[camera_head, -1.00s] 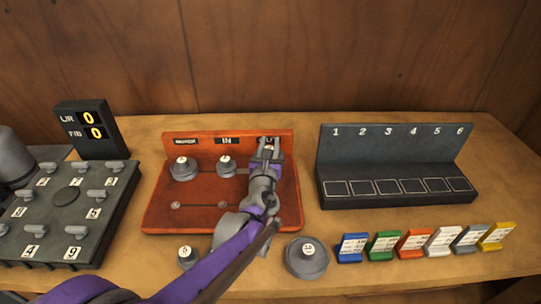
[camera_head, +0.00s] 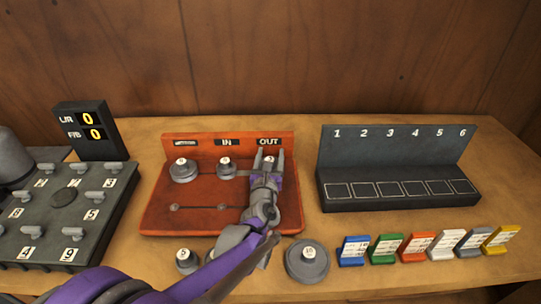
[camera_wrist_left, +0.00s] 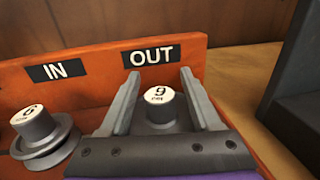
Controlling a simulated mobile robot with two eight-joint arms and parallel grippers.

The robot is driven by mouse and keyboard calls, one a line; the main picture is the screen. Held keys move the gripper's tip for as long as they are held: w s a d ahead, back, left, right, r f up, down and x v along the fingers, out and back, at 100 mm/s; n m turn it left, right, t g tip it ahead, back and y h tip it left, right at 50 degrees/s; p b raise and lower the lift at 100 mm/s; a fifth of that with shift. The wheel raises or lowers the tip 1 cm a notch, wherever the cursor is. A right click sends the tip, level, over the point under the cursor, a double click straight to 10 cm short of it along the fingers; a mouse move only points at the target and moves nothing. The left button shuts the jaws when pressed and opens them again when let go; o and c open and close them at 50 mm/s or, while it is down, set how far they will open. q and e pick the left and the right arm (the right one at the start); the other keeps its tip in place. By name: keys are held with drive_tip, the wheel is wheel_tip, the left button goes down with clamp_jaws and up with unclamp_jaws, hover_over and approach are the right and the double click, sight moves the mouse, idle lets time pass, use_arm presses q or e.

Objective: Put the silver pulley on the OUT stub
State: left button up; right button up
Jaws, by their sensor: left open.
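A silver pulley with a numbered white cap sits at the OUT label (camera_head: 268,141) on the red board (camera_head: 160,213). In the left wrist view the pulley's hub (camera_wrist_left: 160,104) stands between the two fingers, below the OUT label (camera_wrist_left: 152,56); its lower part is hidden by my gripper. My left gripper (camera_head: 268,158) is open, with its fingers on either side of the hub; I cannot tell whether they touch it. A second pulley (camera_head: 225,166) sits under IN, and it also shows in the left wrist view (camera_wrist_left: 42,132). A larger pulley (camera_head: 184,171) sits at the left label. My right gripper is not in view.
A small pulley (camera_head: 187,261) and a large pulley (camera_head: 307,261) lie on the table in front of the board. A dark numbered rack (camera_head: 395,200) and several coloured cards (camera_head: 415,248) are to the right. A dark lever panel (camera_head: 65,215) and a display (camera_head: 84,128) are to the left.

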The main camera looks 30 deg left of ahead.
use_arm(q)
drive_tip(key=shift+s+r, duration=0.1)
drive_tip(key=shift+r, duration=0.1)
drive_tip(key=p+v, duration=0.1)
drive_tip(key=v, duration=1.1)
